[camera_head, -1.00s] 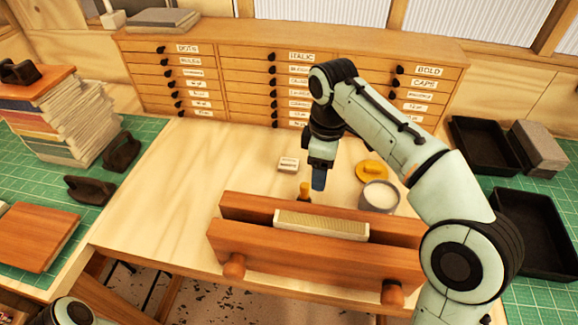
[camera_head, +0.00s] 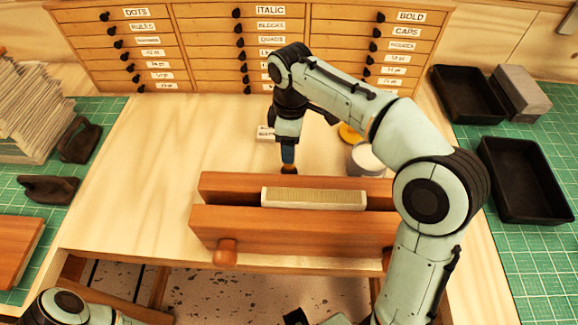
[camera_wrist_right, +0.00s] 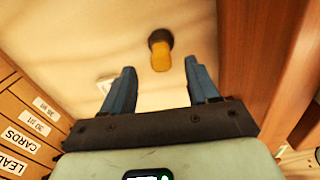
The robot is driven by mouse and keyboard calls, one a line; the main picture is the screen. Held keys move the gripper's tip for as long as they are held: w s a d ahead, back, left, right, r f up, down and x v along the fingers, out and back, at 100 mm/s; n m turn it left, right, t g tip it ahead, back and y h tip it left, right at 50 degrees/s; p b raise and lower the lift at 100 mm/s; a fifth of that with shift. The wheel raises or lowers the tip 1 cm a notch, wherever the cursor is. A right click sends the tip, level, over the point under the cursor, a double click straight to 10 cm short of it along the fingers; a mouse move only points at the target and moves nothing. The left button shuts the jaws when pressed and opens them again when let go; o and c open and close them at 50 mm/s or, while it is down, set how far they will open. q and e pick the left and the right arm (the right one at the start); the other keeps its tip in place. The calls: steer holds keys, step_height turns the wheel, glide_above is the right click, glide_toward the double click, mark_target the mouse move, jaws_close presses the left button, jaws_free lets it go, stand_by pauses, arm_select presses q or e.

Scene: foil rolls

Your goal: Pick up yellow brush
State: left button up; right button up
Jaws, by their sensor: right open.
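The yellow brush (camera_wrist_right: 160,55) shows in the right wrist view, its yellow handle toward me and a dark end beyond it. It is ahead of and roughly between the fingertips of my right gripper (camera_wrist_right: 163,76), which is open and empty. In the head view the brush (camera_head: 290,169) is small and partly hidden at the tip of my right gripper (camera_head: 288,155), just behind the wooden vise. I cannot tell in that view whether they touch. My left arm shows only at the bottom left edge; its gripper is not in view.
The wooden vise (camera_head: 285,231) holds a pale ridged block (camera_head: 313,198). A grey tin (camera_head: 366,160) and yellow lid (camera_head: 349,133) stand right of the gripper. A small labelled box (camera_head: 265,132) lies behind it. The table's left part is clear; labelled drawers (camera_head: 255,50) line the back.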

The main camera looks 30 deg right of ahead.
step_height(320, 180, down, 4)
steer(key=shift+a+f+b, duration=0.1)
steer(key=shift+f+b, duration=0.15)
steer(key=shift+b, duration=0.1)
steer(key=c, duration=1.1)
arm_select(q)
steer(key=shift+s+f, duration=0.2)
steer(key=shift+f, duration=0.25)
arm_select(e)
steer(key=shift+o, duration=0.2)
steer(key=shift+r, duration=0.2)
arm_select(q)
steer(key=w+r+p, duration=0.5)
steer(key=r, duration=0.2)
steer(key=shift+t+p, duration=0.3)
arm_select(e)
step_height(320, 180, up, 20)
steer(key=shift+f, duration=0.15)
